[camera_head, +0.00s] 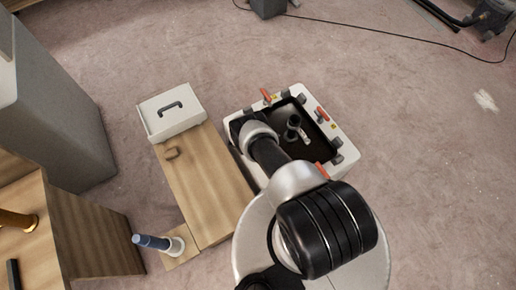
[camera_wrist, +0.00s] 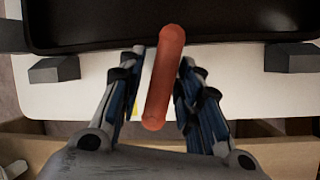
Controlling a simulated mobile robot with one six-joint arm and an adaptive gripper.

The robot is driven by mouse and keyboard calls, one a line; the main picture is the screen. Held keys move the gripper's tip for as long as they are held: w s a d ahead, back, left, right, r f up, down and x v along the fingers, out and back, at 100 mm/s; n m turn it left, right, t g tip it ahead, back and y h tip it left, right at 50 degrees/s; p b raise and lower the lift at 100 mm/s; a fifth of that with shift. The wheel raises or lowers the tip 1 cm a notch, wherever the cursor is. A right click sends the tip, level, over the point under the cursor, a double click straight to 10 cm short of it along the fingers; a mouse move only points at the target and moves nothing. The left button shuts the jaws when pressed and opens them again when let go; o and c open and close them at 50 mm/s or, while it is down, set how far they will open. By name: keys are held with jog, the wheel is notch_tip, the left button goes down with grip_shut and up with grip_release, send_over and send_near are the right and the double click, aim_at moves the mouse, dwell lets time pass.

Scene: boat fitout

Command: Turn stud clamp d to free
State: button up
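The stud clamps have red-orange levers on the rim of a white box with a dark opening (camera_head: 343,152). In the head view, levers show at the back (camera_head: 266,96), at the right (camera_head: 322,114) and at the front (camera_head: 321,170). No letters are readable, so I cannot tell which is d. In the wrist view, one red-orange lever (camera_wrist: 163,80) lies slightly tilted between the fingers of my gripper (camera_wrist: 160,70). The fingers are apart, with a gap on the left; the right finger is close to the lever. In the head view my arm hides the fingertips at the box's left side.
A wooden bench (camera_head: 205,185) stands left of the box, with a white lid-like panel with a dark handle (camera_head: 168,118) at its far end. A grey cabinet (camera_head: 60,100) is farther left.

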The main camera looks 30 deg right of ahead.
jog(key=shift+o, duration=0.9)
jog(key=shift+s, duration=0.1)
jog(key=v, duration=1.2)
jog(key=shift+c, duration=0.2)
